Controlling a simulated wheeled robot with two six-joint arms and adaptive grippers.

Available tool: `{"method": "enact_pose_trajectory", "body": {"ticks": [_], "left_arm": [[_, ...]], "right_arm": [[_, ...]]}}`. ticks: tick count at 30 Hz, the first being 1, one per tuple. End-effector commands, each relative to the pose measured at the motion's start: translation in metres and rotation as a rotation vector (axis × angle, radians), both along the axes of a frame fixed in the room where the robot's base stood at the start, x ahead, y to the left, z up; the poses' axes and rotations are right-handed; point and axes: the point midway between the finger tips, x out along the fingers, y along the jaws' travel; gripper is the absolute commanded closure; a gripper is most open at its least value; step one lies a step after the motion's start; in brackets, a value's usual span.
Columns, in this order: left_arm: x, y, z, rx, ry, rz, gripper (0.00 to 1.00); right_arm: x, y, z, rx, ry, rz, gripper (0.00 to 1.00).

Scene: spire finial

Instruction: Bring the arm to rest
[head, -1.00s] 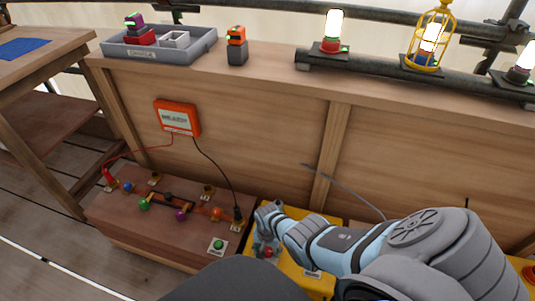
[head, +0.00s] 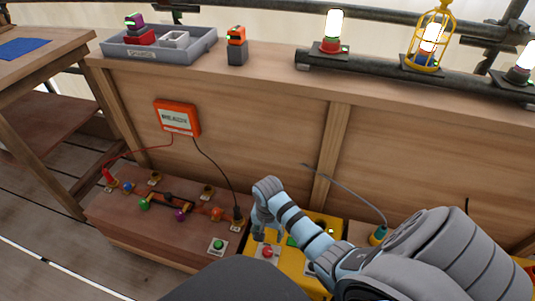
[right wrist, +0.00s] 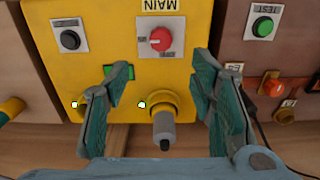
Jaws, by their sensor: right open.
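My right arm reaches in from the right in the head view. Its gripper (head: 262,232) points down over the yellow box (head: 290,262), beside the red knob (head: 267,252). In the right wrist view the two fingers (right wrist: 160,82) stand wide apart with nothing held between them. Beyond them are the red knob labelled MAIN (right wrist: 160,39) on the yellow box and a grey-tipped lever or plug (right wrist: 164,125). I see clear space around the lever between the fingers. My left gripper is not in view.
A brown panel (head: 125,225) with coloured knobs and a green button (head: 218,245) stands left of the yellow box. An orange meter (head: 177,118) reads READY. A loose grey cable (head: 345,183) rises behind my arm. Lamps and a grey tray (head: 160,50) line the ledge.

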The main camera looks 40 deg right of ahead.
Motion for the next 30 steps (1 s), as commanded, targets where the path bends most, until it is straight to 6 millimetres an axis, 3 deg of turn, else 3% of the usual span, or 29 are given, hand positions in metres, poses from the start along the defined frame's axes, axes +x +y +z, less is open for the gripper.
{"method": "enact_pose_trajectory", "body": {"ticks": [11, 16, 18, 20, 23, 24, 27, 30], "left_arm": [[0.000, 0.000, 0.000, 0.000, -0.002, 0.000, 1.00], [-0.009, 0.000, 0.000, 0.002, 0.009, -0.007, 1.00], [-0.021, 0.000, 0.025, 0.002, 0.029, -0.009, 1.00], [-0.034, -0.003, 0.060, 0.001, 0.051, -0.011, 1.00], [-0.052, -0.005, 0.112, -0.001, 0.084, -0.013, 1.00], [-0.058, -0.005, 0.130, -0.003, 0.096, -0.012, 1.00], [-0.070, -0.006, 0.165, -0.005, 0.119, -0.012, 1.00], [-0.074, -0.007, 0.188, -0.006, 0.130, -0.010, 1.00]], "right_arm": [[0.004, 0.000, 0.000, -0.001, -0.019, 0.041, 0.50], [0.055, -0.013, -0.016, -0.091, -0.264, 0.324, 0.50], [0.048, -0.019, -0.025, -0.164, -0.328, 0.499, 0.50], [0.014, -0.021, -0.032, -0.225, -0.345, 0.665, 0.50], [-0.071, -0.014, -0.037, -0.270, -0.317, 0.879, 0.50], [-0.110, -0.011, -0.036, -0.267, -0.291, 0.937, 0.50], [-0.202, 0.001, -0.028, -0.221, -0.207, 1.005, 0.50], [-0.273, 0.008, -0.018, -0.156, -0.111, 1.011, 0.50]]}}
